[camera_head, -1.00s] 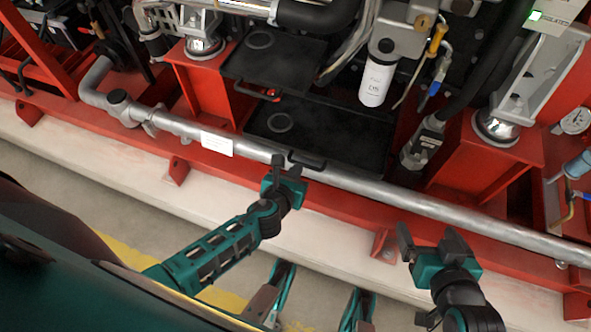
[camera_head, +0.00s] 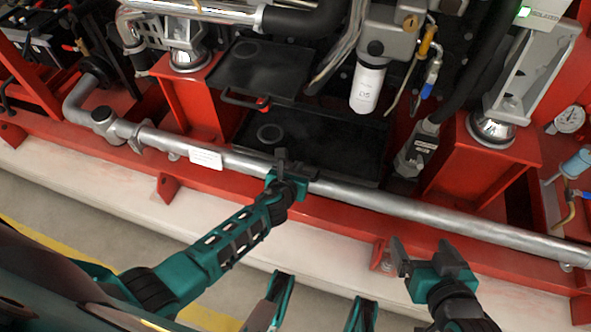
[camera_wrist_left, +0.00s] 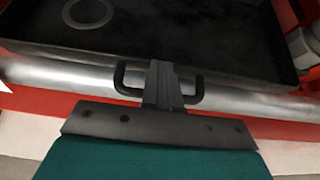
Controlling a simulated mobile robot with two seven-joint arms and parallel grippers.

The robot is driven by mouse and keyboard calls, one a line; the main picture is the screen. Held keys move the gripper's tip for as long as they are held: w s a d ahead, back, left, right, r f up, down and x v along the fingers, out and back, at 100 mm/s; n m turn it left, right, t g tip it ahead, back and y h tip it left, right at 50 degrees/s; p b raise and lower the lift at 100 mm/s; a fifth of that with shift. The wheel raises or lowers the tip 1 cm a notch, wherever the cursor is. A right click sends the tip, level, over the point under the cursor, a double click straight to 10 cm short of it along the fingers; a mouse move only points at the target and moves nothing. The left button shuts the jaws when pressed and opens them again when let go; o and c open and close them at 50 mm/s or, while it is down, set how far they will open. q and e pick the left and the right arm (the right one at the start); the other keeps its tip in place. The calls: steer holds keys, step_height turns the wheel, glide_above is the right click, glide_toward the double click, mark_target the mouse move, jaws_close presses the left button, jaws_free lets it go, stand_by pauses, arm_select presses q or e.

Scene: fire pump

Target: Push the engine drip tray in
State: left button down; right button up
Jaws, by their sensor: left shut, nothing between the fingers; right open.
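The black engine drip tray (camera_head: 345,145) lies under the engine behind the silver pipe, with a round ring mark on its floor. In the left wrist view the tray (camera_wrist_left: 200,35) fills the top, and its black handle (camera_wrist_left: 127,90) sticks out over the pipe. My left gripper (camera_head: 282,155) is shut and empty at the tray's front. In the left wrist view its fingers (camera_wrist_left: 163,75) cover the middle of the handle; I cannot tell whether they touch it. My right gripper (camera_head: 425,250) is open and empty, in front of the red frame at the lower right.
The silver pipe (camera_head: 430,211) runs along the red base frame, between my arms and the tray. A second dark tray (camera_head: 270,65) with a red-marked handle sits above and behind. A white filter (camera_head: 367,86) hangs above. Red mounts (camera_head: 480,150) flank the opening.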

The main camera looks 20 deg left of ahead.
mark_target(302, 156)
arm_select(q)
steer(key=w, duration=0.4)
steer(key=shift+w+b, duration=0.3)
steer(key=shift+w, duration=0.05)
steer(key=shift+w+a+r, duration=0.1)
steer(key=shift+w+r, duration=0.1)
arm_select(e)
steer(key=shift+a, duration=0.1)
arm_select(q)
steer(key=shift+r, duration=0.1)
arm_select(e)
steer(key=shift+r, duration=0.15)
